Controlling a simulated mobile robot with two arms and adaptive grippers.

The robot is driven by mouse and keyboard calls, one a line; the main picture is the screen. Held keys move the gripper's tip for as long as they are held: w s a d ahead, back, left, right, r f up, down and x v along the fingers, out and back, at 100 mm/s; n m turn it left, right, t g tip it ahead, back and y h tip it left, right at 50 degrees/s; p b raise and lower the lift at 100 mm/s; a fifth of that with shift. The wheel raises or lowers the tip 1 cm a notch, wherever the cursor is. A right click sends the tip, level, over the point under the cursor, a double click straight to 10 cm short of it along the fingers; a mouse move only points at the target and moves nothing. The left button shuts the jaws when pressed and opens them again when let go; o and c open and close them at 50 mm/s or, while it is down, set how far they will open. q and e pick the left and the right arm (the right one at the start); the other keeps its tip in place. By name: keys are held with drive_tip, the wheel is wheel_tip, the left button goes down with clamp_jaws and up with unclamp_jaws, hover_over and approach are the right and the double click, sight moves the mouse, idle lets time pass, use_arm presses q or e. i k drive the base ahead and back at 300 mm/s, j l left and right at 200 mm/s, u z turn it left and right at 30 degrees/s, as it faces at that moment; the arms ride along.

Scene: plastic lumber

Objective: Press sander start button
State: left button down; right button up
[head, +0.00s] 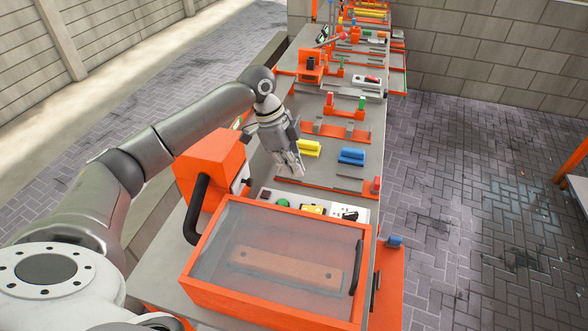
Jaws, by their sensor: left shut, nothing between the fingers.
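The sander (207,283) is an orange-framed box with a clear lid, close in front of me. A brown board (286,268) lies under the lid, which looks closed. A white control panel (338,213) runs along the box's far side. It carries a round green button (284,203), a yellow part (313,209) and a black part (350,216). My left gripper (290,172) is shut and empty. It points down beyond the panel, over the bench, apart from the green button. My right gripper is out of view.
An orange housing with a black handle (196,208) stands left of the panel, below my left arm. Yellow (308,148) and blue (352,156) blocks sit farther along the grey bench (310,92). More orange fixtures follow behind.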

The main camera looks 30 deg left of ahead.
sight(282, 201)
drive_tip(key=k, duration=1.5)
